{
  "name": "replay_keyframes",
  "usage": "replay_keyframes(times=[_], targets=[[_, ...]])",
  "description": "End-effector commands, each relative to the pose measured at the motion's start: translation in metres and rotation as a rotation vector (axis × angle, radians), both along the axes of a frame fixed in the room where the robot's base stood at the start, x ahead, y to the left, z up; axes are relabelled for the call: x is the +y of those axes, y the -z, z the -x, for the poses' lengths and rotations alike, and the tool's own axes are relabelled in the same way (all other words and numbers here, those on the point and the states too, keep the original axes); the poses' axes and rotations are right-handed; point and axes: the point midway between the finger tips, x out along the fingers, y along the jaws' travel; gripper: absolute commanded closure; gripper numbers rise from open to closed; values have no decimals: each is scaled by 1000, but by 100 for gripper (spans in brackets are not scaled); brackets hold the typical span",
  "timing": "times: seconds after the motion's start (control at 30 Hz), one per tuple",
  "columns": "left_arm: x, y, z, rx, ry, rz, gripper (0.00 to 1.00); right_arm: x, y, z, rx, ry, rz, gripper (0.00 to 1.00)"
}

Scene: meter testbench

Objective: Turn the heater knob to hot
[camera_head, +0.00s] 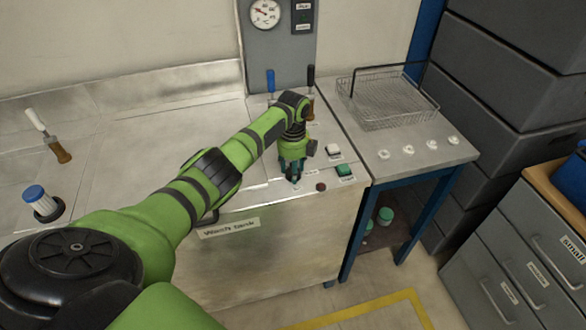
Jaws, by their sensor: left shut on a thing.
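My left arm reaches in from the left across the bench, and its gripper (291,173) points down at the front right of the steel bench top. The fingers are closed around a small dark knob (294,180) near the bench's front edge, taken to be the heater knob. The fingers hide most of the knob, so its pointer and any hot or cold marks cannot be read. My right gripper is not in view.
Beside the gripper are a white button block (333,151), a green button block (345,170) and a dark red round button (321,186). A gauge panel (280,50) stands behind. A wire basket (388,98) sits on the side table. Grey drawers (520,265) stand right.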

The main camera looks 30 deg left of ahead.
Motion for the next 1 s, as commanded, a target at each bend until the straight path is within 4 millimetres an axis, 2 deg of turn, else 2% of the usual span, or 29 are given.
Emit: replay_keyframes(times=[0.03,0.07,0.1,0.43,0.57,0.67,1.0], targets=[[-1,2,2,6,3,1,88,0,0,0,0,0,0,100],[-1,2,2,6,3,1,47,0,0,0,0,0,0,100],[-1,2,2,6,3,1,31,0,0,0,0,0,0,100],[0,0,0,1,1,1,31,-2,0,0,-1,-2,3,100],[0,-8,-1,-1,1,0,31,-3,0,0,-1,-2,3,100],[0,-24,-1,-4,1,0,31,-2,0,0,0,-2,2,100],[0,-94,0,-2,2,0,31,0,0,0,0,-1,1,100]])
